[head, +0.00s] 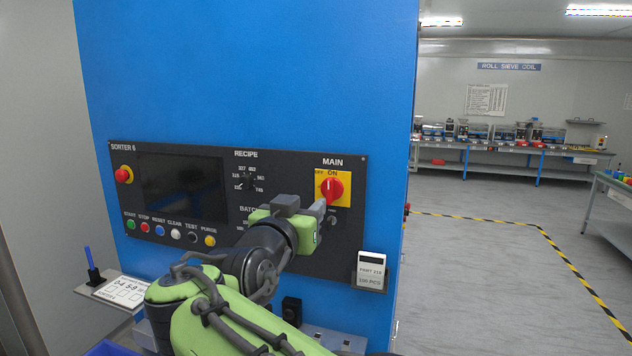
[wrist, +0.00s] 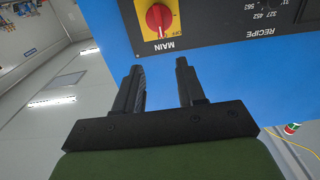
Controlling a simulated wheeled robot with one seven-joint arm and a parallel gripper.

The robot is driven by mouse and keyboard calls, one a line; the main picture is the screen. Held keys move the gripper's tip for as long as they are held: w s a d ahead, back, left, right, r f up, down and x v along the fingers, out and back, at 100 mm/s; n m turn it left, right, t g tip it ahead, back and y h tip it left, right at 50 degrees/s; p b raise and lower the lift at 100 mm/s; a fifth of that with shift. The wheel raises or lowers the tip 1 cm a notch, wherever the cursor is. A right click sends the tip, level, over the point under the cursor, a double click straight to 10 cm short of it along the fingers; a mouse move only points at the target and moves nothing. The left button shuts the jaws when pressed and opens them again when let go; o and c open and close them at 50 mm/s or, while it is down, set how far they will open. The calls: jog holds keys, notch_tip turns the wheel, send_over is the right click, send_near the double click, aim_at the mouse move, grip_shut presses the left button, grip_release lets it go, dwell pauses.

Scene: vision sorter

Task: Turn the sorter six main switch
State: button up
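The main switch (head: 332,188) is a red rotary knob on a yellow plate, at the upper right of the black SORTER 6 panel, under the word MAIN. Its handle looks upright, towards the ON mark; OFF is on the left. It shows upside down at the top of the wrist view (wrist: 158,18). My gripper (head: 304,207) is in front of the panel, just below and left of the switch in the head view. In the wrist view its two dark fingers (wrist: 158,68) are apart with nothing between them, and the switch lies beyond the tips.
The panel (head: 130,208) also carries a red emergency button (head: 124,174), a dark screen (head: 182,187), a recipe dial (head: 247,183) and a row of coloured buttons. My arm partly hides the batch dial. Open floor lies right.

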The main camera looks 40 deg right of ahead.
aim_at(328, 183)
jog(key=p+x, duration=0.3)
jog(key=x, duration=1)
jog(key=shift+w+d+p, duration=0.2)
jog(key=shift+p, duration=0.1)
jog(key=shift+w+d, duration=0.25)
jog(key=shift+s+a, duration=0.1)
jog(key=shift+f, duration=0.1)
grip_shut()
